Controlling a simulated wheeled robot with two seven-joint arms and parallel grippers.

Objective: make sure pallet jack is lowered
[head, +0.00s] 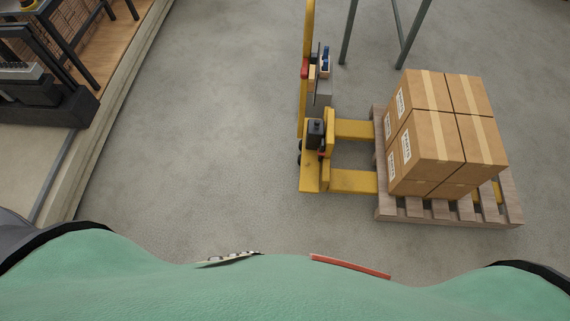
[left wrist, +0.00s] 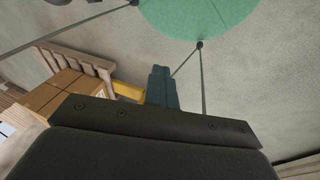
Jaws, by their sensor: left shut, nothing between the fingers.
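The yellow pallet jack (head: 312,172) stands on the floor right of centre in the head view, with its mast upright. Its two forks (head: 352,181) run right into a wooden pallet (head: 400,213). Whether the forks are raised or lowered cannot be told from this steep angle. In the left wrist view a bit of yellow fork (left wrist: 127,90) shows beside the pallet (left wrist: 92,68). My left gripper (left wrist: 161,72) is shut and empty, apart from the jack. My right gripper is in neither view.
Several cardboard boxes (head: 433,139) are stacked on the pallet. Grey metal legs (head: 404,45) stand behind the jack. A dark machine (head: 42,92) and a raised ledge (head: 98,130) are at the left. Open concrete floor (head: 200,130) lies between ledge and jack.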

